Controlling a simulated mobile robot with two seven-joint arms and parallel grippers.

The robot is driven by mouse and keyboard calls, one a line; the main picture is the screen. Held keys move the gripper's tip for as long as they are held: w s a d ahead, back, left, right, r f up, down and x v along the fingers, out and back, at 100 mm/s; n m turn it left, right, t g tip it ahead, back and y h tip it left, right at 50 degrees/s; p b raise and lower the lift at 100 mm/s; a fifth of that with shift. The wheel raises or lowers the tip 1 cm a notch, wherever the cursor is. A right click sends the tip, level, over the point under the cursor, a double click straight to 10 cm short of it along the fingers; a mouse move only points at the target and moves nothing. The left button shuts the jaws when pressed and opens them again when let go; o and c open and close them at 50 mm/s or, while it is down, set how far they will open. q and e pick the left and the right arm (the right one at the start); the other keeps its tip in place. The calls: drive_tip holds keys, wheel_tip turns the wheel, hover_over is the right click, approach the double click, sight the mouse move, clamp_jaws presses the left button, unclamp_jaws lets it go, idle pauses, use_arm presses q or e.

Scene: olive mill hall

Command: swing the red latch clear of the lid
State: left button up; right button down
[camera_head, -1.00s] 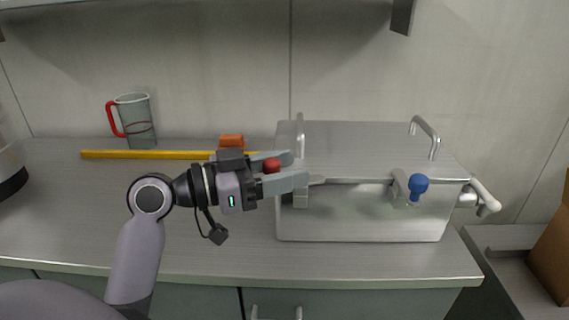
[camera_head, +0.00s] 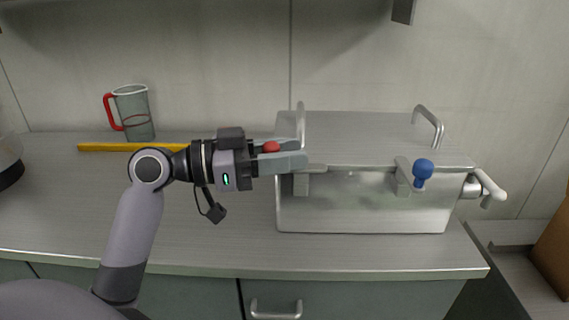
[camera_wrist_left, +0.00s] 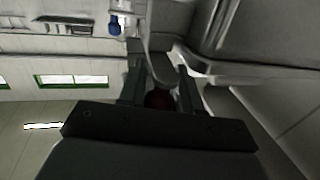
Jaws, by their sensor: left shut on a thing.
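The red latch's round knob (camera_head: 271,147) is between the fingers of my left gripper (camera_head: 290,154), at the left front corner of the metal box (camera_head: 360,208). My left gripper is shut on it. The latch's metal arm (camera_head: 317,168) shows past the fingertips, at the lid's front edge. The lid (camera_head: 375,140) lies flat and closed on the box. In the left wrist view the knob (camera_wrist_left: 158,98) is a dark red ball between the fingers. My right gripper is not in view.
A blue-knobbed latch (camera_head: 422,170) sits at the box's right front. Two handles (camera_head: 300,125) stand up from the lid. A pipe handle (camera_head: 488,188) juts out at right. A mug (camera_head: 132,112) and a yellow bar (camera_head: 120,147) are at back left. The left counter front is clear.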

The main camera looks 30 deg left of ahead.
use_arm(q)
drive_tip(key=shift+m+g+h, duration=0.3)
drive_tip(key=shift+g, duration=0.1)
drive_tip(key=o, duration=0.9)
drive_tip(key=shift+w, duration=0.1)
drive_tip(key=shift+o, duration=0.2)
drive_tip(key=shift+a, duration=0.15)
